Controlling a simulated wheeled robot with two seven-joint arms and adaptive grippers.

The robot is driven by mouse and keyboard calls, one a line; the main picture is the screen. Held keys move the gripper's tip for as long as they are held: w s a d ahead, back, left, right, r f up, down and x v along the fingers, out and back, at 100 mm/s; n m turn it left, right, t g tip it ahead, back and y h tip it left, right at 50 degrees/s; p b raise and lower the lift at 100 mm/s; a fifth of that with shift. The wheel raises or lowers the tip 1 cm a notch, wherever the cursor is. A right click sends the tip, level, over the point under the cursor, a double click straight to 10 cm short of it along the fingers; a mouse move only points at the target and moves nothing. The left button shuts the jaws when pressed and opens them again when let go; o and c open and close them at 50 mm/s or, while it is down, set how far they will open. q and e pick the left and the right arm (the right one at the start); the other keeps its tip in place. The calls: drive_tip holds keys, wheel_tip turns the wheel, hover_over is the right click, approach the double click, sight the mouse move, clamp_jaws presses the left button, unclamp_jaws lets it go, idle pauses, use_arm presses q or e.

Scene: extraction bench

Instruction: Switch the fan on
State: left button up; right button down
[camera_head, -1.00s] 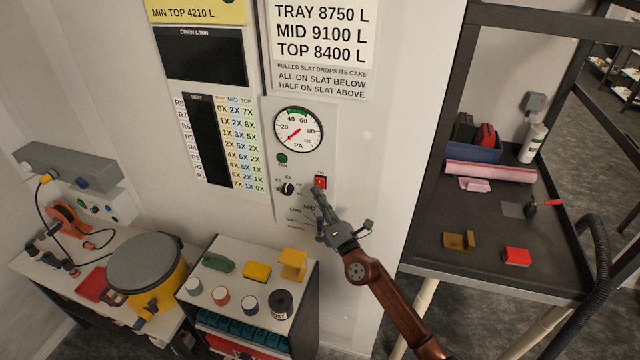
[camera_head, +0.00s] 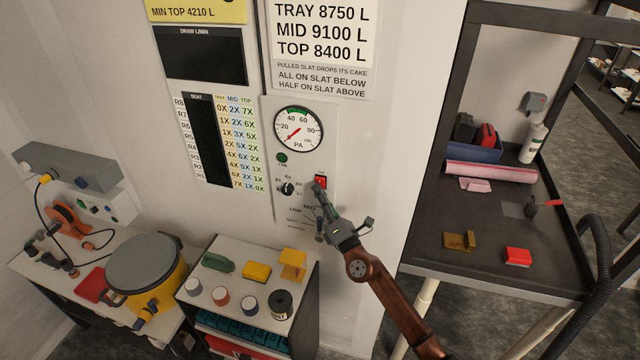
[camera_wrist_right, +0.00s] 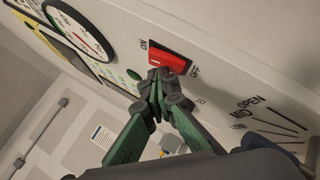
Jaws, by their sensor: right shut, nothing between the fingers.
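The fan switch (camera_head: 320,181) is a red rocker on the white wall panel (camera_head: 294,215), below and right of the round PA gauge (camera_head: 298,131). In the right wrist view the red rocker (camera_wrist_right: 169,57) sits between the printed words ON and OFF. My right gripper (camera_head: 318,187) is shut and empty, its tips at the lower edge of the switch. In the wrist view the closed fingertips (camera_wrist_right: 158,76) are at the rocker's edge, nearer the OFF side; I cannot tell whether they touch. The gauge needle points low on the scale. My left gripper is not in view.
A black selector knob (camera_head: 287,188) and a dark green lamp (camera_head: 282,158) are on the same panel, left of the switch. A small cabinet top (camera_head: 240,262) with cups and blocks stands below. A dark bench (camera_head: 490,215) is at the right.

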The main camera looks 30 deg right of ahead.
drive_tip(key=shift+d+r, duration=0.2)
idle(0.4)
drive_tip(key=shift+s+a+f, duration=0.2)
drive_tip(key=shift+a+f, duration=0.05)
drive_tip(key=shift+f, duration=0.05)
drive_tip(key=shift+a, duration=0.1)
drive_tip(key=shift+s+a+f+p, duration=0.2)
drive_tip(key=shift+s+a, duration=0.6)
drive_tip(key=shift+a, duration=0.15)
drive_tip(key=shift+s+a+f+p, duration=0.2)
drive_tip(key=shift+s+a, duration=0.6)
drive_tip(key=shift+a, duration=0.15)
drive_tip(key=shift+d, duration=0.1)
